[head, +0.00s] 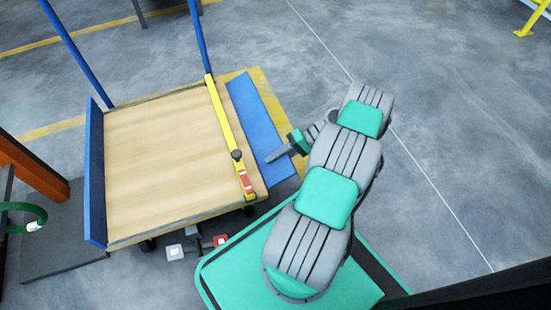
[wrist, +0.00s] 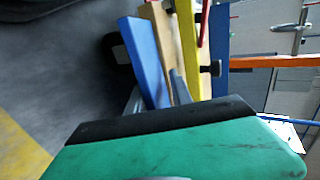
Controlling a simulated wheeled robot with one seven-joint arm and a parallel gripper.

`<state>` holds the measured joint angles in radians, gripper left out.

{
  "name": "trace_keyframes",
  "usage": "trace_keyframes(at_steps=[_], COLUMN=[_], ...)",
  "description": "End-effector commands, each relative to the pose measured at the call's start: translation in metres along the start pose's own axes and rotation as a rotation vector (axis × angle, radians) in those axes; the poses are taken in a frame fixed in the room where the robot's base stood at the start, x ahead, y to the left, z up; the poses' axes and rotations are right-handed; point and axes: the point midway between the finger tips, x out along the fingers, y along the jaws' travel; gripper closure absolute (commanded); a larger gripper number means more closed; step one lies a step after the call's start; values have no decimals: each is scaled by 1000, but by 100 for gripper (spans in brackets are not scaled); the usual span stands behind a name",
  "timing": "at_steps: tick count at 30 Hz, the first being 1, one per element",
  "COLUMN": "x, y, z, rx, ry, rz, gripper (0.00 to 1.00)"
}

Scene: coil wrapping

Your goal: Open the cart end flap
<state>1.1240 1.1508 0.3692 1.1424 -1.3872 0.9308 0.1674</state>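The cart (head: 165,160) has a wooden deck with an upright blue end panel (head: 95,170) at its left. At its right end a blue flap (head: 258,115) shows its broad face outside the yellow bar (head: 230,135), leaning outward or hanging down; its exact angle is unclear. My gripper (head: 272,156) is at the flap's near end. In the wrist view the blue flap (wrist: 146,58) shows between two grey fingers (wrist: 155,98), which stand apart. Contact with the flap is not clear. The yellow bar (wrist: 190,50) and wooden deck edge (wrist: 160,45) are just beyond.
A black knob (head: 236,155) and a red-and-white part (head: 246,183) sit on the yellow bar. Two blue posts (head: 75,50) rise at the cart's far side. An orange post (head: 35,170) stands at left.

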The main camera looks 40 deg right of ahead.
Motion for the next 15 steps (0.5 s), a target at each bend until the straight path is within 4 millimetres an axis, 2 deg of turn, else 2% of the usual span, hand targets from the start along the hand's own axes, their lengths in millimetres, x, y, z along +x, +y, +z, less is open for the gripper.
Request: trace_keyframes(at_steps=[10, 15], x=[-3, -18], y=[-3, -31], z=[0, -1], rx=[-2, -3], ry=[2, 2], rz=[2, 3], gripper=[69, 69])
